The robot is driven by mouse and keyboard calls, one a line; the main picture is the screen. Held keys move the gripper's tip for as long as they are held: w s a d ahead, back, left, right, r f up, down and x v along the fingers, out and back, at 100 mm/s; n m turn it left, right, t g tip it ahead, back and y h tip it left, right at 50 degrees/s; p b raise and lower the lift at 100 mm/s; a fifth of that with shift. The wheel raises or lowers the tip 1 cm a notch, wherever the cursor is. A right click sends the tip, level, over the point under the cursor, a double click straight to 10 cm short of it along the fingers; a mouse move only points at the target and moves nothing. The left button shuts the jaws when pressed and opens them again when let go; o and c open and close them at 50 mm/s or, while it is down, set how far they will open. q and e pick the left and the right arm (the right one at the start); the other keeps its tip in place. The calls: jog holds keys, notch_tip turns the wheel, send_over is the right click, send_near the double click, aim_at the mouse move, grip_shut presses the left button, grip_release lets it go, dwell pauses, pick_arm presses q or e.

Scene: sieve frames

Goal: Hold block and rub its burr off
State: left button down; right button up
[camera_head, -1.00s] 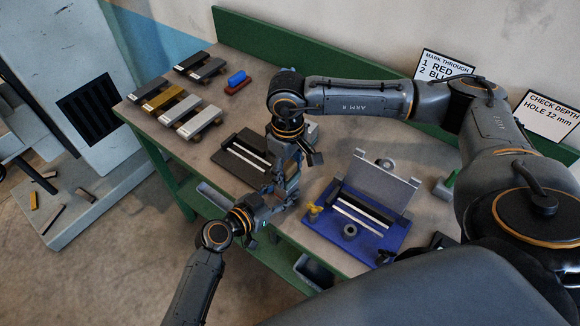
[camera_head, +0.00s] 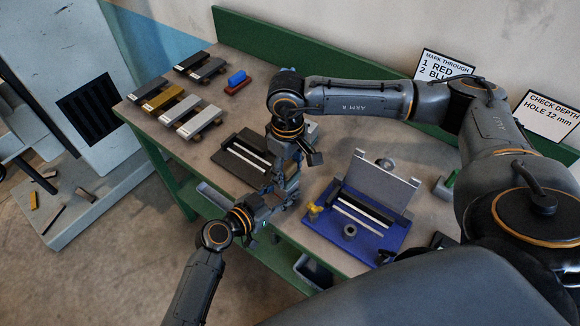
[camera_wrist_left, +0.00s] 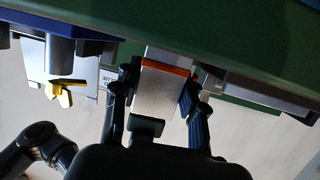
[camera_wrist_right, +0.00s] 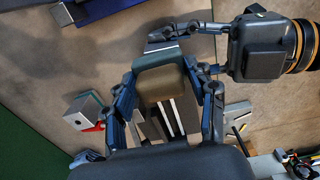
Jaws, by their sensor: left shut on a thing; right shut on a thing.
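My left gripper (camera_wrist_left: 162,82) is shut on a silver metal block (camera_wrist_left: 158,98) with an orange-red stripe across it, in the left wrist view. My right gripper (camera_wrist_right: 160,88) is shut on a brown pad with a grey-green side (camera_wrist_right: 160,82), in the right wrist view. There my left gripper comes in from the right, with the metal block (camera_wrist_right: 163,44) just beyond the pad. I cannot tell whether pad and block touch. In the head view the two grippers meet over the bench's front edge, left (camera_head: 265,207) beside right (camera_head: 290,188), and hide what they hold. The burr cannot be made out.
A dark fixture (camera_head: 232,162) with pale rails lies behind the grippers. A blue fixture (camera_head: 385,240) with a grey plate stands to their right. Signs (camera_head: 447,66) stand at the back.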

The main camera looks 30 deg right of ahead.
jog(key=shift+a+f, duration=0.1)
jog(key=shift+a, duration=0.45)
jog(key=shift+d, duration=0.95)
jog(key=shift+a, duration=0.95)
jog(key=shift+d, duration=1.05)
jog(key=shift+d, duration=0.1)
jog(key=d+r, duration=0.4)
jog(key=r, duration=0.3)
jog(key=shift+d, duration=0.35)
pick_arm(q)
jog(key=c, duration=0.7)
grip_release()
